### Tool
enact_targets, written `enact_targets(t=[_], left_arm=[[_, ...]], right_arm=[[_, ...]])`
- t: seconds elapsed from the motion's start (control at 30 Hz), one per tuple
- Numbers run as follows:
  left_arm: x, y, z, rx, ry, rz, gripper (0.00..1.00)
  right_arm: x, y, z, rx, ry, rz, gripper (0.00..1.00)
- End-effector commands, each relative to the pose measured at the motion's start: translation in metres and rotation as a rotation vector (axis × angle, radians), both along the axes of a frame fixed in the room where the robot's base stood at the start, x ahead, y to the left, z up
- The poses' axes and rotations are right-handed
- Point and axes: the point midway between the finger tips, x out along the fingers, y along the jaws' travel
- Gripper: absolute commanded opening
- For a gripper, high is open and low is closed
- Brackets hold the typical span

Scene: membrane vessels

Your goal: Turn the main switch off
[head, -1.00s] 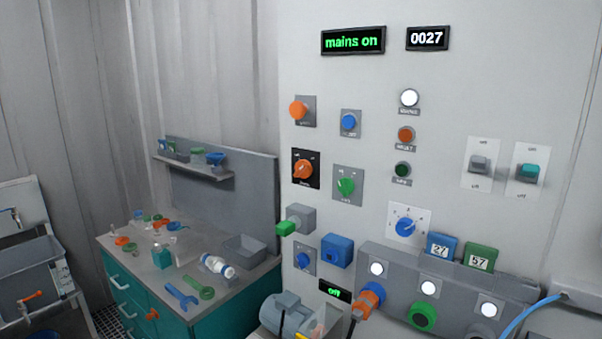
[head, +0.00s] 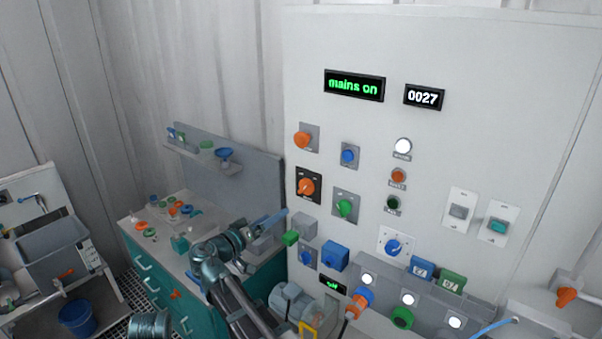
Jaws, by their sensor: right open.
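The main switch appears to be the orange rotary knob on a black plate (head: 307,186), on the left part of the white panel; its label is too small to read. The display (head: 354,85) at the panel's top reads "mains on". My right gripper (head: 271,226) is open and empty, in front of the workbench, below and left of the black-plated knob and apart from it. Its fingers point right toward the panel and are partly hard to make out. Of my left arm only a link shows at the bottom edge; its gripper is not visible.
A green-ended grey block (head: 304,227) and a blue box (head: 335,255) stick out of the panel near my right gripper. Orange (head: 302,139), blue (head: 348,155) and green (head: 345,208) knobs surround the black plate. A workbench (head: 190,262) with small parts stands left.

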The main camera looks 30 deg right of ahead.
Motion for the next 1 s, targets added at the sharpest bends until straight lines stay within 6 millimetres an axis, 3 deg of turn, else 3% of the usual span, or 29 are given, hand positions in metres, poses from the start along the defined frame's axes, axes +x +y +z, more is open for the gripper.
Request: enact_targets(t=[0.03, 0.1, 0.37, 1.0], left_arm=[[0.000, 0.000, 0.007, 0.000, 0.000, 0.000, 0.50], [0.000, 0.000, 0.009, 0.000, 0.000, 0.001, 0.50], [0.000, 0.000, 0.007, 0.000, 0.000, 0.001, 0.50], [0.000, 0.000, 0.007, 0.000, 0.000, 0.000, 0.50]], right_arm=[[0.003, -0.002, 0.013, -0.019, -0.017, 0.001, 0.98], [0.005, -0.002, 0.018, -0.033, -0.033, 0.003, 0.98], [0.008, -0.010, 0.018, -0.040, -0.038, 0.002, 0.98], [0.052, -0.114, 0.018, -0.039, -0.036, 0.001, 0.98]])
